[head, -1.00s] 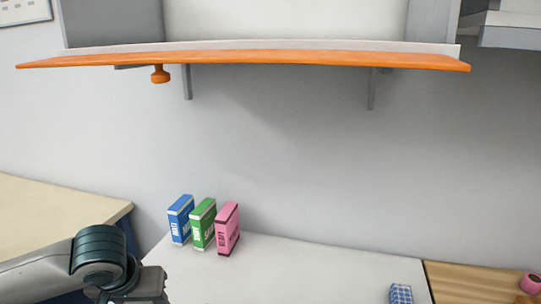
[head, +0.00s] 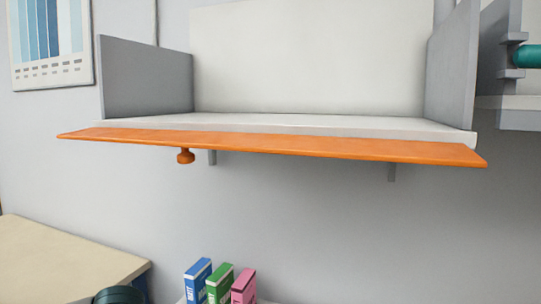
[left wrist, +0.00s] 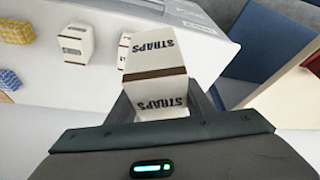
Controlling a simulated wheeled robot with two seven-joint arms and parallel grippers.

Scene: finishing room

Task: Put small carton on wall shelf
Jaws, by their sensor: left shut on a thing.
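The wall shelf (head: 300,122) is in the head view, a light board between grey side panels with an orange flap (head: 290,146) hanging along its front edge and an orange knob below. Its visible top is bare. In the left wrist view my left gripper (left wrist: 160,100) is shut on a small white carton (left wrist: 155,55) with a brown band and the word STRAPS. The head view does not show this carton or the gripper, only part of my left arm at the bottom. My right gripper is in neither view.
Blue, green and pink boxes (head: 220,284) stand below the shelf. Another white carton (left wrist: 76,44) and yellow and blue patterned boxes (left wrist: 14,31) stand on the white table in the wrist view. A beige table (head: 70,255) is at left, another shelf unit at right.

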